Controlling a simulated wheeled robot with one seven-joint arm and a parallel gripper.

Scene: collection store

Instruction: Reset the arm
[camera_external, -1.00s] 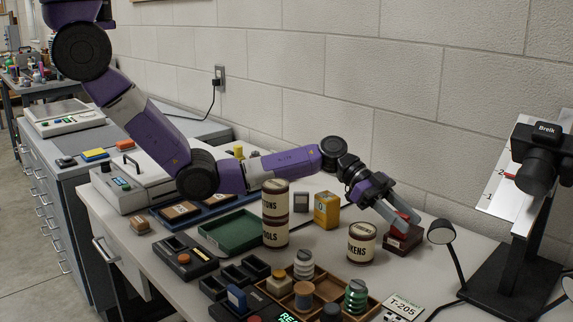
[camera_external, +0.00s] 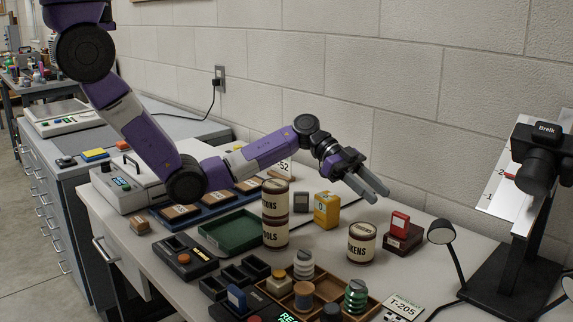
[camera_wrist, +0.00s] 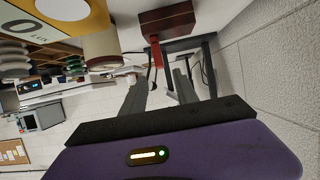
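My purple arm reaches over the table from the upper left. My gripper (camera_external: 380,196) is in the air above the table, its two grey fingers apart with nothing between them. In the wrist view, my gripper (camera_wrist: 161,80) also shows a clear gap. Below and right of it, a small red block (camera_external: 400,221) stands on a dark red box (camera_external: 404,238), apart from the fingers. The box also shows at the top of the wrist view (camera_wrist: 167,21), with the red block (camera_wrist: 155,52) against it.
A cream tin (camera_external: 361,246) stands below the gripper, with a yellow tin (camera_external: 327,212) to its left. Two stacked tins (camera_external: 275,215), a green tray (camera_external: 232,232) and a wooden divided tray (camera_external: 334,284) crowd the table. A camera stand (camera_external: 500,275) and lamp (camera_external: 440,232) stand right; the block wall is behind.

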